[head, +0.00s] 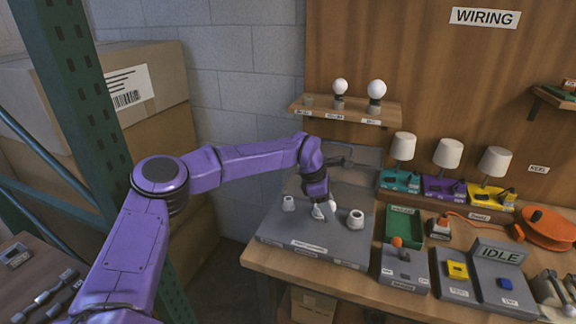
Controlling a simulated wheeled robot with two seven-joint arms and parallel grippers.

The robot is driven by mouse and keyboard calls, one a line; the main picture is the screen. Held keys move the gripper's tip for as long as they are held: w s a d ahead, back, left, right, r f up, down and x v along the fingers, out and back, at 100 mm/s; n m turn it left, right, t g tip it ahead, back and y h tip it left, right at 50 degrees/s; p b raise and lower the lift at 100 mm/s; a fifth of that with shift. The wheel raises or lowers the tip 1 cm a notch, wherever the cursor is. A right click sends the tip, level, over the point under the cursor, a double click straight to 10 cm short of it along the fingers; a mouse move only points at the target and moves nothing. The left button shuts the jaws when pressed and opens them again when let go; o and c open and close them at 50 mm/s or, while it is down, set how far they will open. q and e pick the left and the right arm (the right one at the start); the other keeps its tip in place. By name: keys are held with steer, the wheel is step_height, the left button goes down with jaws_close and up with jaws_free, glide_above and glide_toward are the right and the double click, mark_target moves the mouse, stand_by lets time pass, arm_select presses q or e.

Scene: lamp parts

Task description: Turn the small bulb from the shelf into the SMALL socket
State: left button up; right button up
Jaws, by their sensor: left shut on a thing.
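My left gripper (322,207) points down over the grey socket board and is shut on a small white bulb (320,213), mostly hidden by the fingers. A smaller white socket (288,203) stands on the board to the left of the gripper. A larger white socket (356,218) stands to its right. Whether another socket lies beneath the bulb, or whether the bulb touches anything, I cannot tell. The wooden shelf (388,111) on the back wall holds two round white bulbs and, at its left end, an empty holder (308,101). My right gripper is not in view.
Three lamps on teal, purple and yellow bases stand at the back right. A green tray (391,226), a unit with an orange knob (397,242), switch boxes and an orange cable reel (548,229) crowd the bench to the right. The board's front left is clear.

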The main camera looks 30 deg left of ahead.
arm_select(q)
steer(key=w+a+r+n+t+y, duration=0.2)
steer(key=w+a+r+n, duration=0.1)
steer(key=a+n, duration=0.45)
steer(key=r+n+y+p, duration=0.1)
steer(key=n+y+p, duration=0.15)
steer(key=n, duration=0.45)
glide_above(290, 197)
steer(key=s, duration=0.1)
steer(key=shift+f+b, duration=2.05)
steer(key=shift+f, duration=0.4)
steer(key=shift+s, duration=0.1)
steer(key=shift+r+t+b, duration=0.1)
steer(key=shift+t+b, duration=0.2)
steer(key=shift+b, duration=0.05)
steer(key=shift+f+b, duration=1.45)
steer(key=shift+f, duration=0.25)
steer(key=shift+d+f+b, duration=0.1)
steer(key=shift+f+b, duration=0.2)
steer(key=shift+s, duration=0.1)
